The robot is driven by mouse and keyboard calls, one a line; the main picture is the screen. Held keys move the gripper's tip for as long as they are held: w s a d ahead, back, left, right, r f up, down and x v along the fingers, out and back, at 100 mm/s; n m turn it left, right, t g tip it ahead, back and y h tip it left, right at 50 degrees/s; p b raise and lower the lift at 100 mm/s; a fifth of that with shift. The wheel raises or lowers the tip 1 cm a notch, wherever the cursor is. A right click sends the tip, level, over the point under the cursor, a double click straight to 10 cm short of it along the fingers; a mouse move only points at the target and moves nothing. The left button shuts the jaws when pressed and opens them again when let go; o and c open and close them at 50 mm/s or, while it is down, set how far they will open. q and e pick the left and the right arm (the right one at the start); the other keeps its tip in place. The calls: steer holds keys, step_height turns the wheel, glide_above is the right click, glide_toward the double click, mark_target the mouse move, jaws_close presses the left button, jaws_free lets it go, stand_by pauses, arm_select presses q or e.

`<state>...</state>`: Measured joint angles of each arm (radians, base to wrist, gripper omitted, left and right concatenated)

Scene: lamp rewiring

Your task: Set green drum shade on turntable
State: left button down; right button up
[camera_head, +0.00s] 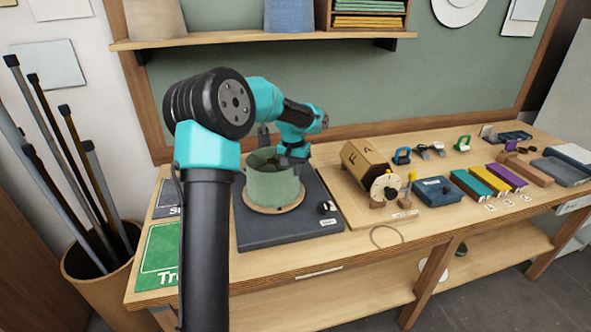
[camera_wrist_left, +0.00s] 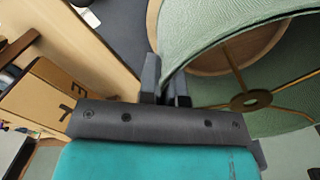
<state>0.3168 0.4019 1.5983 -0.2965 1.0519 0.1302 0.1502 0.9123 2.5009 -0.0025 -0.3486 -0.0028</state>
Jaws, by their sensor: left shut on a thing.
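The green drum shade (camera_head: 272,183) is upright over the round wooden turntable (camera_head: 276,209). I cannot tell whether its lower edge touches the disc. My left gripper (camera_head: 292,159) is shut on the shade's upper rim at its far right side. In the left wrist view, the fingers (camera_wrist_left: 166,88) pinch the wall of the shade (camera_wrist_left: 215,45), with its brass spokes and centre ring inside. The turntable's wooden surface shows through and beside the shade in that view (camera_wrist_left: 154,22). My right gripper is not in view.
The turntable stands on a dark mat (camera_head: 310,232). To its right are a wooden box marked with letters (camera_head: 365,168), a blue box (camera_head: 436,191) and coloured blocks (camera_head: 487,180). A green card (camera_head: 160,248) lies at the bench's left. A wall shelf (camera_head: 250,37) is above.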

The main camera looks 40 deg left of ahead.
arm_select(q)
steer(key=shift+f, duration=0.3)
stand_by(0.7)
steer(key=c, duration=0.8)
jaws_free()
steer(key=shift+o, duration=0.2)
steer(key=shift+r, duration=0.1)
steer(key=shift+r, duration=3.9)
